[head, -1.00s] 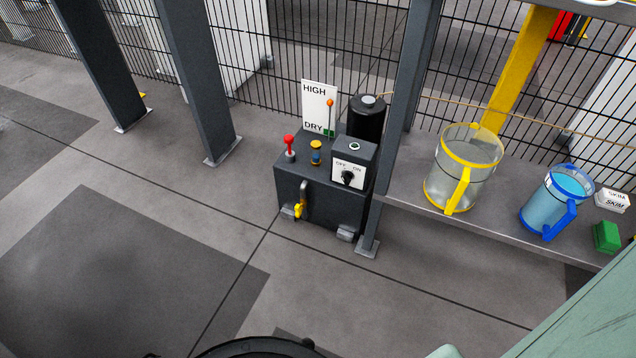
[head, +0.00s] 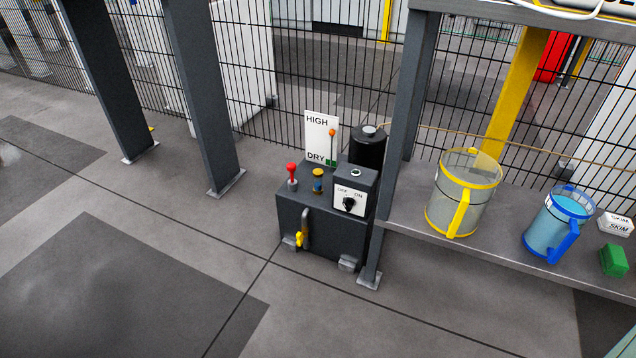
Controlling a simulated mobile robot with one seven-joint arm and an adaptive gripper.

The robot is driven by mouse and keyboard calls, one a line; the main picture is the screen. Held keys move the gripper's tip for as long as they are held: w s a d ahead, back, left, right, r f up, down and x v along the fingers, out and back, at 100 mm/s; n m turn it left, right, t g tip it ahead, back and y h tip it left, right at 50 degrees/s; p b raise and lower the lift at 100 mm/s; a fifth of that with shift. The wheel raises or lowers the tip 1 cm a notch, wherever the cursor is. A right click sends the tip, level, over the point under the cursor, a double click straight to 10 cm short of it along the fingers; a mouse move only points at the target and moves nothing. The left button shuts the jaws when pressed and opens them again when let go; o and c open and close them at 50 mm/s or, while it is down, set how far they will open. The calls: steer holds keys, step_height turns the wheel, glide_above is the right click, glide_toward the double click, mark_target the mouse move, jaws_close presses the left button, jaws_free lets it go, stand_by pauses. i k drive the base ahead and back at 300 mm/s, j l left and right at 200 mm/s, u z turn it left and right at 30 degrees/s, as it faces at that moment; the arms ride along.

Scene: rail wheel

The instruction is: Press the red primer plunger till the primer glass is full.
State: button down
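The red primer plunger (head: 292,173) stands upright on the left of the top of a dark pump box (head: 320,222) on the floor. A small glass with a yellow cap, likely the primer glass (head: 318,182), stands just right of it. It looks partly blue, but its level is too small to tell. A black OFF/ON knob (head: 349,203) sits on the box's white panel. My gripper is not in view.
A grey shelf (head: 400,215) right of the box carries a yellow-banded clear jug (head: 462,195), a blue-handled jug (head: 557,222), a green block (head: 613,261) and a SKIM block (head: 615,225). A dark post (head: 392,150) stands beside the box. The floor in front is clear.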

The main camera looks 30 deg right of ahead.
mark_target(292, 166)
steer(key=i+l, duration=0.15)
steer(key=l, duration=0.25)
steer(key=i+l, duration=0.15)
steer(key=l, duration=0.2)
steer(key=i+l+u, duration=0.1)
steer(key=l, duration=0.3)
steer(key=i+l, duration=0.15)
steer(key=l, duration=0.25)
steer(key=i+l, duration=0.15)
steer(key=l, duration=0.25)
